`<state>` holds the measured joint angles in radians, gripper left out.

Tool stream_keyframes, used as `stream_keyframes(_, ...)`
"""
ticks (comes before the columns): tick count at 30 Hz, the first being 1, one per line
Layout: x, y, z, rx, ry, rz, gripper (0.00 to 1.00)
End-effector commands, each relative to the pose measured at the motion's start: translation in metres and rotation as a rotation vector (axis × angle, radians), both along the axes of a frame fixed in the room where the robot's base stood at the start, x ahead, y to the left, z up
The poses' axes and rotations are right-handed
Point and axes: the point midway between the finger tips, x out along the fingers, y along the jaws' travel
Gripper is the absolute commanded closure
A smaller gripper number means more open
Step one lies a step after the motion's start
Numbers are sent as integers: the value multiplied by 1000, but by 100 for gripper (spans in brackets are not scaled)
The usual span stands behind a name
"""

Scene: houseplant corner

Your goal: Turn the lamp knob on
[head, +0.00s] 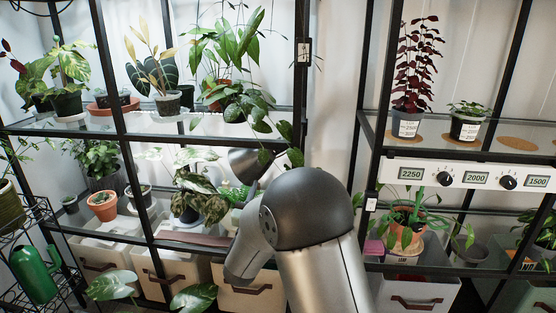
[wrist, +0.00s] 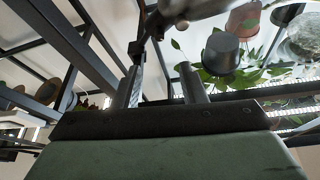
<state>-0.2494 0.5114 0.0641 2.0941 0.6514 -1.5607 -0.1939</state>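A white panel (head: 460,176) on the right rack carries two black round knobs, a left knob (head: 444,178) and a right knob (head: 508,182). Displays beside them read 2250, 2000 and 1500. A small tag below the panel seems to read LAMP (head: 404,258). In the wrist view my gripper (wrist: 158,88) has its two fingers apart, with nothing held between them. A dark grey dome-shaped thing (head: 247,163), possibly a lamp shade, is just above my arm at the left rack. No knob is clear in the wrist view.
The left rack (head: 120,135) holds many potted plants, with fabric bins (head: 175,276) below. Potted plants (head: 465,125) stand above the panel. Black rack posts (head: 371,130) flank a gap between the racks. A green watering can (head: 36,275) is at lower left.

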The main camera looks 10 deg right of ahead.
Motion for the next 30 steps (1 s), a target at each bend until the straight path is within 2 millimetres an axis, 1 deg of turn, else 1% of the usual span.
stream_keyframes(1,10,-6,4,0,-4,-4,62)
stream_keyframes(9,60,-29,26,0,-2,-2,62)
stream_keyframes(15,89,-41,39,-1,-1,-1,62)
stream_keyframes(21,102,-47,45,0,1,0,62)
stream_keyframes(30,104,-48,47,-1,1,1,62)
